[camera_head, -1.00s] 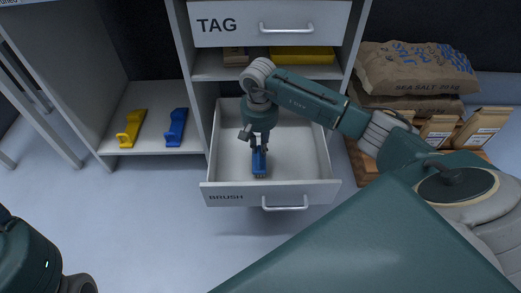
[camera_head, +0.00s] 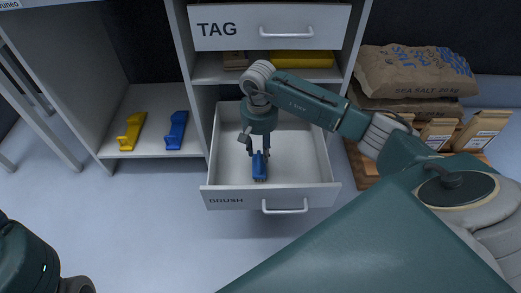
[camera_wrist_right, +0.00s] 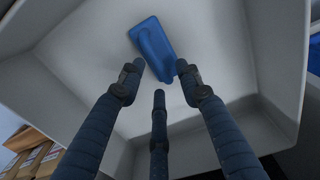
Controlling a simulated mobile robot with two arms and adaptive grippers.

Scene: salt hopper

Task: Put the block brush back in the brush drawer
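The blue block brush (camera_head: 260,167) lies in the open white drawer labelled BRUSH (camera_head: 226,200), near the drawer's front. My right gripper (camera_head: 258,151) is above it inside the drawer, pointing down. In the right wrist view my right gripper's three fingers (camera_wrist_right: 159,78) are spread apart, and the blue brush (camera_wrist_right: 152,47) lies on the drawer floor beyond the fingertips, with no finger closed on it. Whether a fingertip still touches the brush is hard to tell. My left gripper is out of view.
A closed TAG drawer (camera_head: 270,27) is above, with a yellow item (camera_head: 302,58) on the shelf beneath it. A yellow tool (camera_head: 132,131) and a blue tool (camera_head: 176,130) stand on the left shelf. Salt sacks (camera_head: 415,73) and paper bags (camera_head: 483,129) are at right.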

